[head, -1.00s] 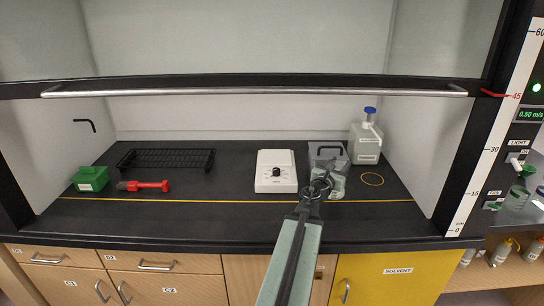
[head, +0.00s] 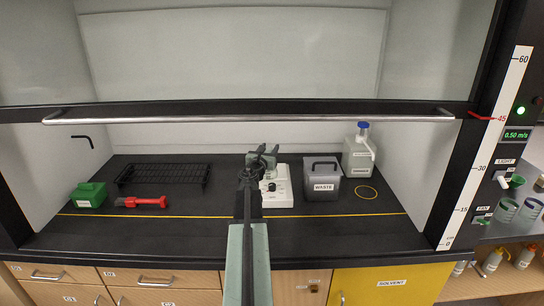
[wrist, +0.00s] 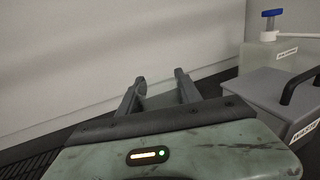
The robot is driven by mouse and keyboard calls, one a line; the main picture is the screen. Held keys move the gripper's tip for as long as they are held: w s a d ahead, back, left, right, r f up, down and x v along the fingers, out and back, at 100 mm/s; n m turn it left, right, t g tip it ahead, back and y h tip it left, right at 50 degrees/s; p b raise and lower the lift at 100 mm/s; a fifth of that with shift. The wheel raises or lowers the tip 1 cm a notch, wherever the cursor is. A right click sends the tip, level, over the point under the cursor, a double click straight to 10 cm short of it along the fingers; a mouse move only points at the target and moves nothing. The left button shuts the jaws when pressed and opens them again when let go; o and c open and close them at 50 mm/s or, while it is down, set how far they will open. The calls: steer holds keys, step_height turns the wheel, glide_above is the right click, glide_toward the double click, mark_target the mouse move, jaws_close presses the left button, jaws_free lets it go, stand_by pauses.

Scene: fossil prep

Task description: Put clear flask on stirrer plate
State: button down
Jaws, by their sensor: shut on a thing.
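The white stirrer plate (head: 283,199) with its dark knob stands on the black worktop, right of the middle in the head view. My gripper (head: 263,152) is over the plate's left rear part in that view, and my arm hides the plate's left side. In the wrist view my gripper's two fingers (wrist: 160,88) stand a little apart, shut on the clear flask. The flask's glass can hardly be made out between them. I cannot tell its height over the plate.
A grey waste box (head: 322,181) with a black handle stands right of the plate. Behind it is a blue-capped bottle (head: 358,158). A yellow ring (head: 366,192) lies at the right. A black rack (head: 163,176), a red-handled tool (head: 145,202) and a green box (head: 90,195) are at the left. The raised sash bar (head: 250,119) crosses above.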

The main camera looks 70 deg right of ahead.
steer(key=w+d+f, duration=0.1)
steer(key=w+d, duration=0.1)
steer(key=d, duration=0.8)
steer(key=shift+w+d+b, duration=0.15)
steer(key=shift+d+b, duration=0.1)
steer(key=shift+b, duration=0.1)
steer(key=f+b, duration=0.4)
steer(key=shift+d, duration=0.3)
steer(key=c, duration=0.8)
jaws_free()
steer(key=shift+r, duration=0.15)
steer(key=a, duration=1.2)
steer(key=shift+s, duration=0.4)
